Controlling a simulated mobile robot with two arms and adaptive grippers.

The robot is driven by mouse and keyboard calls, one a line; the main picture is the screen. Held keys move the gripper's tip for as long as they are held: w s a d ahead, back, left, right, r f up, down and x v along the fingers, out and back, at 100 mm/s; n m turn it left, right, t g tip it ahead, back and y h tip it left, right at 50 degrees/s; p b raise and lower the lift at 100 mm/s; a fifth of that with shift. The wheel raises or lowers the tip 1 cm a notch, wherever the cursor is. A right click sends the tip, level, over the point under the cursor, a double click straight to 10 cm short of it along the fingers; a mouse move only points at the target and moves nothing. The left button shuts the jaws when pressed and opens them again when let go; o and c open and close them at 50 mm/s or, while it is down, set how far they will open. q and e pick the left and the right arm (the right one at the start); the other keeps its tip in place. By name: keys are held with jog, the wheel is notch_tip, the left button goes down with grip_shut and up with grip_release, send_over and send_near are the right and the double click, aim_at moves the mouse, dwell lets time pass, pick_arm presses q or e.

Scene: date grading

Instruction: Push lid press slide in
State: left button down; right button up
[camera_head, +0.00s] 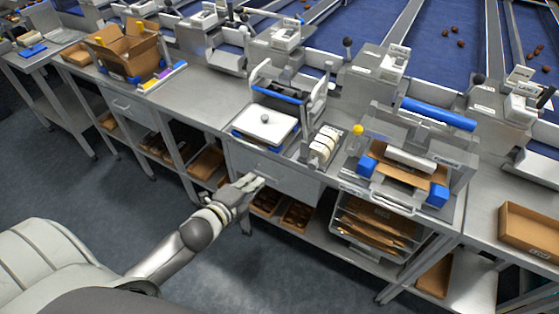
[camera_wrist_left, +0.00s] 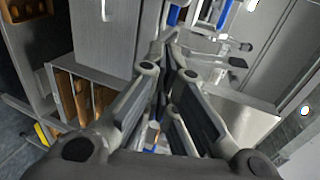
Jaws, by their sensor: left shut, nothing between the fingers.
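My left gripper (camera_head: 250,183) is shut and empty, low in front of the middle bench by a grey drawer front (camera_head: 285,180). Its fingers meet in the left wrist view (camera_wrist_left: 168,42); I cannot tell whether the tips touch the drawer. To the right, a press-like station (camera_head: 411,136) has a blue roller, a brown card piece (camera_head: 395,174) between blue blocks, and a front handle (camera_head: 376,199). I cannot tell which one is the lid press.
An open carton (camera_head: 128,50) stands on the left bench and a cardboard tray (camera_head: 530,232) at the right. Shelves with brown trays (camera_head: 298,215) lie below. The floor at left is clear.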

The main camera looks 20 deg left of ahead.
pick_arm(q)
jog(key=x, duration=0.4)
jog(key=p+x, duration=0.1)
jog(key=x, duration=0.3)
jog(key=r+p+x, duration=0.1)
jog(key=x, duration=0.4)
jog(key=shift+w, duration=0.15)
